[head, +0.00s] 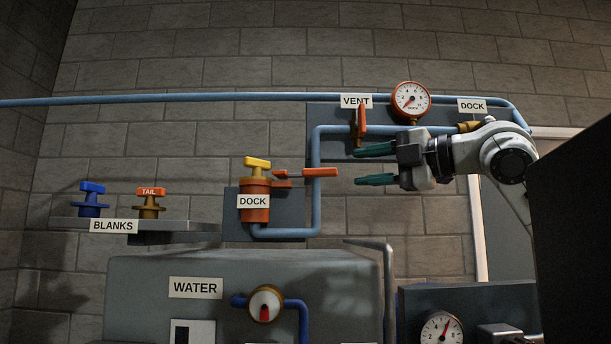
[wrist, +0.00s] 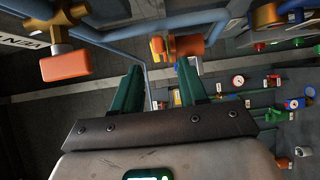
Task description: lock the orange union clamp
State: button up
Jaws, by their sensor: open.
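The orange union (head: 255,208) stands at the DOCK label in the head view, with a yellow plug (head: 257,165) in its top. Its orange clamp lever (head: 320,172) sticks out to the right. My gripper (head: 360,165) is to the right of the lever's end, apart from it, with its green fingers pointing left. The fingers are open and nothing is between them. In the wrist view the orange union (wrist: 186,46) is ahead, beyond the fingertips of my gripper (wrist: 158,72). The lever's far end is hard to make out there.
The orange VENT handle (head: 362,120) stands just above my fingers; it also shows at upper left in the wrist view (wrist: 65,66). A blue pipe (head: 316,190) runs upright behind the lever. A shelf (head: 185,226) at left holds blue and orange blanks. A gauge (head: 411,98) is above.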

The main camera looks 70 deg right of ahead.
aim_at(320, 169)
jog(key=w+p, duration=0.1)
jog(key=w, duration=0.2)
jog(key=w+d, duration=0.1)
jog(key=w, duration=0.2)
jog(key=w+d+p, duration=0.1)
jog(key=w, duration=0.3)
jog(key=shift+w+p, duration=0.1)
jog(key=shift+p, duration=0.2)
jog(key=shift+c, duration=0.3)
grip_shut()
